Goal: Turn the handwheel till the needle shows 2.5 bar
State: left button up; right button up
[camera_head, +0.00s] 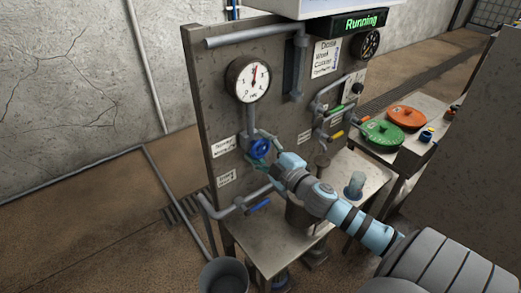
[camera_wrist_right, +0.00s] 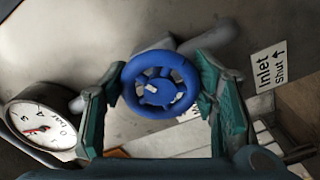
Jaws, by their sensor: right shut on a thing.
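The blue handwheel (camera_head: 260,148) sits on a pipe on the grey panel, below the round white pressure gauge (camera_head: 248,79). In the head view the gauge's red needle points nearly straight up; its exact reading is too small to tell. The gauge (camera_wrist_right: 42,127) also shows tilted at the left of the right wrist view. My right gripper (camera_head: 272,163) reaches the handwheel from the lower right. My left gripper is not in view.
A label reading "Inlet Shut" (camera_wrist_right: 269,67) is beside the handwheel. A blue lever (camera_head: 258,206) is on a pipe below. A metal bench (camera_head: 270,240) stands under my right arm. Green (camera_head: 382,132) and orange (camera_head: 406,117) lids are at the right. A bucket (camera_head: 224,275) stands in front.

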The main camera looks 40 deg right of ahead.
jog(key=shift+m, duration=0.8)
jog(key=o, duration=1.2)
jog(key=shift+s+f, duration=0.1)
jog(key=shift+s, duration=0.3)
jog(key=s, duration=1.1)
jog(key=shift+a, duration=0.15)
